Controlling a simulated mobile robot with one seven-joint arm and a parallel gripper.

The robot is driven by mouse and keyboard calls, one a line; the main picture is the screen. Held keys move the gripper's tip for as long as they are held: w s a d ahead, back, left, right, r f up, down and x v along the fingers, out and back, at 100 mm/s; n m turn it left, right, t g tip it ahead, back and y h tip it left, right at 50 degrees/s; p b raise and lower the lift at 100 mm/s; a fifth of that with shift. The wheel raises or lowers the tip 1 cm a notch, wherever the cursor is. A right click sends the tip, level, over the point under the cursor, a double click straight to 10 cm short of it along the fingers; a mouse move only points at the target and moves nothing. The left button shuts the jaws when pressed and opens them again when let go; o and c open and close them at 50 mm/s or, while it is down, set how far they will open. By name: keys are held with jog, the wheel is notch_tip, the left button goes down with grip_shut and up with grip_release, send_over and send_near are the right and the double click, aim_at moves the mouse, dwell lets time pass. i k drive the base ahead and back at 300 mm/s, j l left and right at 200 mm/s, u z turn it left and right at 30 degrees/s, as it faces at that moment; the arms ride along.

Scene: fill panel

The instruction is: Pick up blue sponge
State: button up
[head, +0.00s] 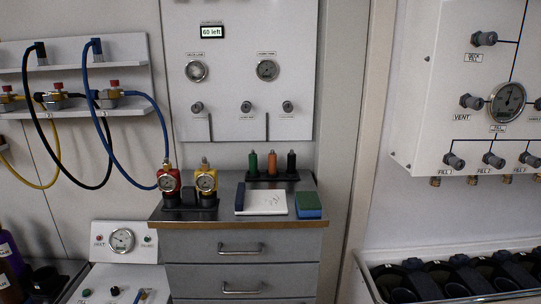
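A block that looks like the blue sponge (309,212) lies on the right front of the grey cabinet top (225,216). Its upper face is green and its front side is blue. It sits just right of a white pad (265,202), close to the cabinet's right edge. Nothing covers it. My gripper is not in view.
Green, orange and black bottles (271,164) stand in a dark rack behind the pad. A dark blue upright item (240,196) is at the pad's left. Red and yellow gauge valves (206,180) stand farther left. The gauge panel (238,70) rises behind; drawers are below.

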aim_at(309, 205)
jog(key=i+l+u, duration=0.55)
jog(key=i+l, duration=0.15)
jog(key=l, duration=0.15)
